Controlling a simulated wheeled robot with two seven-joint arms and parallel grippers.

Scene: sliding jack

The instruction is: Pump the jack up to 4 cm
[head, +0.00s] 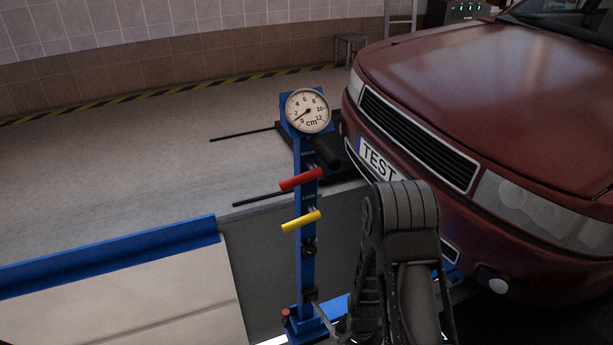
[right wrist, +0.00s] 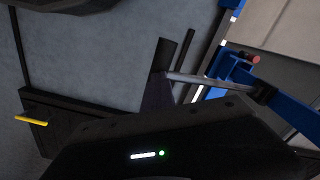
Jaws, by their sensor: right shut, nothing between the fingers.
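The blue jack column (head: 305,230) stands upright in front of the car. Its round dial (head: 307,111) is marked 0 to 12 cm, with the needle at the lower left, near the low end. A red handle (head: 300,179) and a yellow handle (head: 301,221) stick out leftward. A thin metal pump rod (head: 324,318) leaves the column's foot; it also shows in the right wrist view (right wrist: 215,80), running to my right gripper (right wrist: 160,90). This gripper is shut and empty; whether it touches the rod is unclear. In the head view my right arm hides that area. My left gripper is out of view.
A dark red car (head: 480,90) fills the right side, its bumper close behind the column and my right arm. A blue-edged ramp (head: 110,255) lies at the left. Dark bars (head: 242,134) stick out leftward behind the column. The grey floor at the back left is clear.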

